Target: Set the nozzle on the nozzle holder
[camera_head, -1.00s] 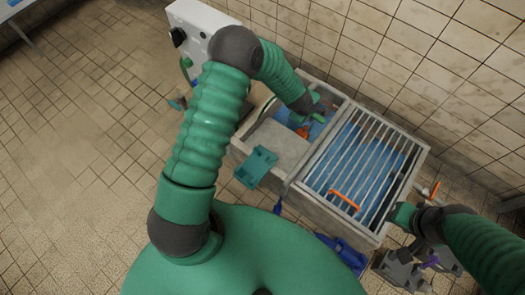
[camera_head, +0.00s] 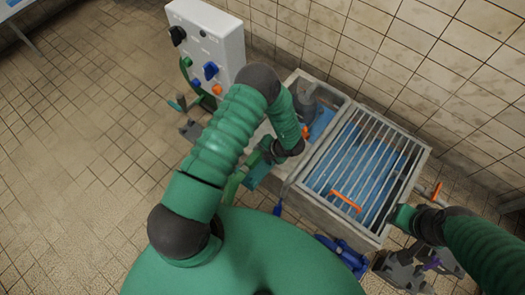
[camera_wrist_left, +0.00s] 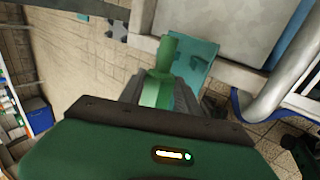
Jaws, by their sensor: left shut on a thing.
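The green nozzle (camera_wrist_left: 165,70) is clamped between the grey fingers of my left gripper (camera_wrist_left: 160,93) in the left wrist view, its narrow end pointing away from the hand. In the head view the left gripper (camera_head: 256,160) is beside the sink's front edge, with the green nozzle (camera_head: 234,184) below it. The teal nozzle holder (camera_head: 257,176) is on the sink's front side, partly covered by the gripper. In the wrist view the holder (camera_wrist_left: 192,66) is just right of and behind the nozzle; contact cannot be told. My right gripper (camera_head: 404,216) is by the sink's right edge, its fingers unclear.
The sink's barred grate (camera_head: 365,160) carries an orange handle (camera_head: 345,201). A white control panel (camera_head: 207,45) with knobs stands behind left. Blue pipework (camera_head: 340,250) lies below the sink front. The tiled floor at left is mostly clear.

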